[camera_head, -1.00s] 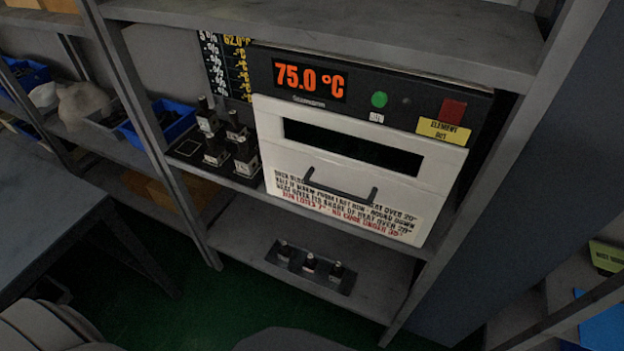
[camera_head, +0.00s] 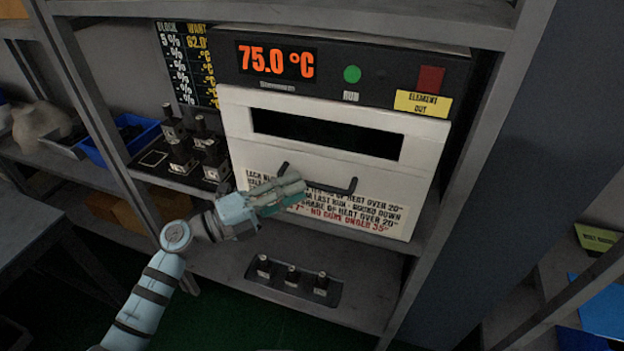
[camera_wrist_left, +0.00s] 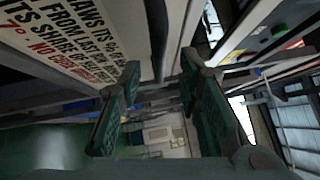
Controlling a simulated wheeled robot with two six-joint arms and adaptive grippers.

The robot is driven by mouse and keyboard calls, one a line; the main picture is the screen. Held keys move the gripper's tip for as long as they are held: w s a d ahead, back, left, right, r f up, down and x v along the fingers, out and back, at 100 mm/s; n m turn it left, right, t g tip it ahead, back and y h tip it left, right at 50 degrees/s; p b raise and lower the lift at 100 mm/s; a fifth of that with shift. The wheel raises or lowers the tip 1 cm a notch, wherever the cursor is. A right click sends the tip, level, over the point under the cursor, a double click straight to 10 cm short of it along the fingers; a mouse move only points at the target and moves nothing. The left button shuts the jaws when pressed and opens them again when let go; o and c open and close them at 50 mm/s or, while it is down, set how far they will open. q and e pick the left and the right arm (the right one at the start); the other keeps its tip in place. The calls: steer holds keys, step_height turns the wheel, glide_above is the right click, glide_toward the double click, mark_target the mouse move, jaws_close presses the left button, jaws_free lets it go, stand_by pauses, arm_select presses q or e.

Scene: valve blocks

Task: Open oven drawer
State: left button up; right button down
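The oven (camera_head: 340,70) sits on a rack shelf and its display reads 75.0 °C. Its white drawer front (camera_head: 400,165) has a dark window slot and printed text, and looks shut. A dark bar handle (camera_head: 336,188) sticks out from the front. My left gripper (camera_head: 298,190) is at the left part of the handle and hides some of it. In the left wrist view the two green fingers (camera_wrist_left: 160,105) are apart, with the dark handle bar (camera_wrist_left: 157,35) ahead of the gap between them. Contact with the bar cannot be told. My right gripper is not in view.
Several valve blocks (camera_head: 190,150) stand on the shelf left of the oven. A tray (camera_head: 293,283) with more blocks lies on the lower shelf. A rack post (camera_head: 470,170) stands right of the oven. A blue bin (camera_head: 125,140) is at the left.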

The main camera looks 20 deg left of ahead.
mark_target(312, 182)
arm_select(q)
steer(key=x, duration=0.4)
steer(key=shift+w+d, duration=0.2)
steer(key=shift+d, duration=0.05)
steer(key=shift+c, duration=0.5)
jaws_close()
